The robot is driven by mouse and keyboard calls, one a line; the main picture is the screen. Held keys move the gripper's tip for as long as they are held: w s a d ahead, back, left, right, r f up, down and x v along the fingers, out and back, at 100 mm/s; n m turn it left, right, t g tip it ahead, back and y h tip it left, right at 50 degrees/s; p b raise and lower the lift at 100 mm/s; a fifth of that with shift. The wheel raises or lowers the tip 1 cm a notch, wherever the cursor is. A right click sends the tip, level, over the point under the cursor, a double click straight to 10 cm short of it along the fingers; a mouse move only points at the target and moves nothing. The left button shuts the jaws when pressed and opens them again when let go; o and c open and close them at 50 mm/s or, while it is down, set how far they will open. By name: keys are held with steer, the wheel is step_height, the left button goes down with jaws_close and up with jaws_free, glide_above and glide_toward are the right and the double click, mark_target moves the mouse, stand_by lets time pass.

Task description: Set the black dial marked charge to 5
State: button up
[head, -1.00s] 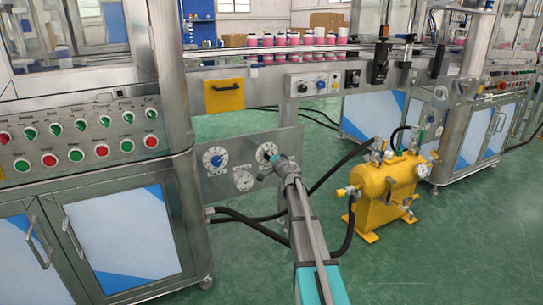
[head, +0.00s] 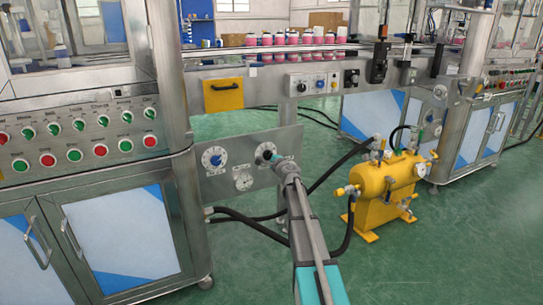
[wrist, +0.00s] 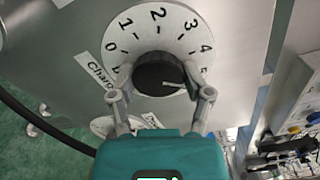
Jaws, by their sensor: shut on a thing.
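The black dial marked charge (wrist: 157,73) sits on a round white scale plate (wrist: 130,42) in the wrist view, with numbers 0 to 4 readable. Its white pointer line points right and slightly down, past the 4, toward my right fingertip. The scale there is partly hidden by the finger, so I cannot read the number. My gripper (wrist: 160,95) is shut on the dial, one finger on each side. In the head view the dial (head: 265,151) is on the right of the steel panel (head: 218,188), with my gripper (head: 274,160) at it.
A yellow tank (head: 385,185) with black hoses stands to the right. A button cabinet (head: 110,215) stands left. Green floor (head: 470,230) is open at the right.

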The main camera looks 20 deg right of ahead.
steer(key=shift+w+a, duration=0.25)
steer(key=o, duration=1.1)
steer(key=shift+f, duration=0.1)
steer(key=shift+d, duration=0.1)
steer(key=shift+s, duration=0.2)
steer(key=s, duration=1.1)
steer(key=shift+s+d, duration=0.25)
steer(key=shift+s, duration=0.15)
